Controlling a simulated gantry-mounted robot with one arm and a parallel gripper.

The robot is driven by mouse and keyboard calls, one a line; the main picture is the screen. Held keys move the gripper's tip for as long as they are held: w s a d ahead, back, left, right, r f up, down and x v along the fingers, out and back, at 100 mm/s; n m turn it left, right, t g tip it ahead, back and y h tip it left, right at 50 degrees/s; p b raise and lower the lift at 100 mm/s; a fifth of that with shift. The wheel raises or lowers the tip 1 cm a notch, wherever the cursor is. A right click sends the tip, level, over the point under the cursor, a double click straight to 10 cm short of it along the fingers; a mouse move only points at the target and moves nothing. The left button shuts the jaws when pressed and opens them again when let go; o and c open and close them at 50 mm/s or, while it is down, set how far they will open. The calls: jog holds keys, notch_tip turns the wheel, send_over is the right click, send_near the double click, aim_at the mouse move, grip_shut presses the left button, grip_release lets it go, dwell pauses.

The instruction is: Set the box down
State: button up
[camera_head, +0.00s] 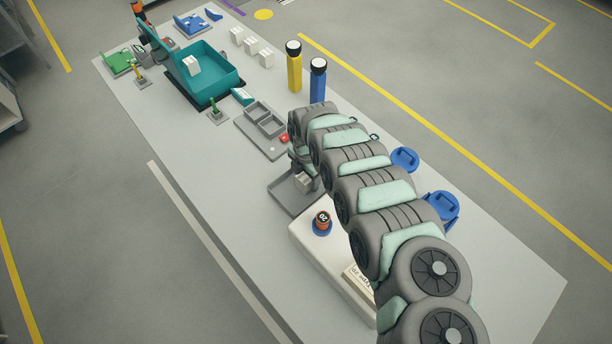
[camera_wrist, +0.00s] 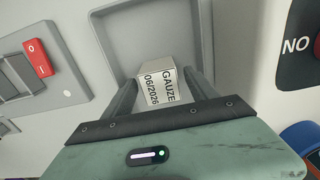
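A small white box labelled GAUZE 06/2026 (camera_wrist: 158,84) sits between the two fingers of my gripper (camera_wrist: 161,78) in the wrist view. The fingers lie against its sides, so my gripper appears shut on it. In the head view the box (camera_head: 303,183) shows below my gripper (camera_head: 304,172), partly hidden by my arm. A shallow grey tray (camera_head: 281,196) lies under it; its raised rim (camera_wrist: 209,35) surrounds the box in the wrist view. I cannot tell whether the box touches the tray floor.
A grey fixture with a red switch (camera_head: 285,138) stands beside the tray. A white block (camera_head: 306,237) carrying a blue-based knob (camera_head: 322,223) is in front. Yellow (camera_head: 294,70) and blue (camera_head: 317,82) cylinders stand behind. A teal bin (camera_head: 218,84) is farther left.

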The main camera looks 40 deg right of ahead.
aim_at(306, 176)
notch_tip(306, 176, up, 12)
jog(key=shift+r, duration=0.15)
dwell(0.7)
